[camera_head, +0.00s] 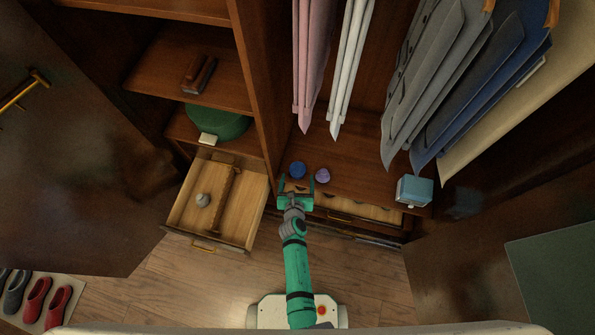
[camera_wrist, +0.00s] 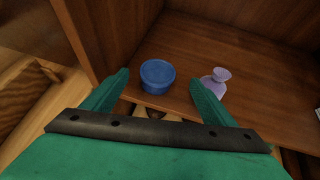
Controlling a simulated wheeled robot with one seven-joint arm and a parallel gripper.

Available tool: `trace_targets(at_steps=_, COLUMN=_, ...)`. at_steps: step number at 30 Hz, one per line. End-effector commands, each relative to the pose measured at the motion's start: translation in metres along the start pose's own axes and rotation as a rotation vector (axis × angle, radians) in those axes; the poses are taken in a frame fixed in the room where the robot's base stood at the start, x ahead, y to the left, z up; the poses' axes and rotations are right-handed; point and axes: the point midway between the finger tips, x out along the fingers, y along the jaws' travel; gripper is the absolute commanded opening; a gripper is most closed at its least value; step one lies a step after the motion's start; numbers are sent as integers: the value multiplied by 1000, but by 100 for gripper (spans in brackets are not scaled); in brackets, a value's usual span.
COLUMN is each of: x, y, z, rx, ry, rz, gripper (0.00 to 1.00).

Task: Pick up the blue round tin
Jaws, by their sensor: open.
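The blue round tin (camera_wrist: 158,76) stands on the wardrobe's wooden floor, near its front edge and close to the left partition. It also shows in the head view (camera_head: 297,170). My gripper (camera_head: 297,184) is open and empty, just in front of the tin. In the wrist view its two green fingers (camera_wrist: 160,85) point toward the tin, which sits between and slightly beyond the fingertips, apart from both. A small lilac flask-shaped object (camera_wrist: 215,82) stands right of the tin, close to the right finger; it is also in the head view (camera_head: 322,175).
An open drawer (camera_head: 258,212) with a grey ball and a divider juts out at left. A light-blue box (camera_head: 414,191) stands at the right of the wardrobe floor. Garments (camera_head: 425,75) hang above. A vertical partition (camera_head: 262,90) borders the tin's left side.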

Motion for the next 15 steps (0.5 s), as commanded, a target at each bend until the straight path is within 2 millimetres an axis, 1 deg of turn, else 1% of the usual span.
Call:
trace_targets(at_steps=1, x=4, y=0, z=0, rx=1, ry=0, rz=0, gripper=79)
trace_targets(at_steps=8, x=15, y=0, z=-1, rx=3, ry=1, rz=-1, gripper=79)
trace_targets(at_steps=15, x=41, y=2, z=-3, rx=2, ry=0, rz=-2, gripper=79)
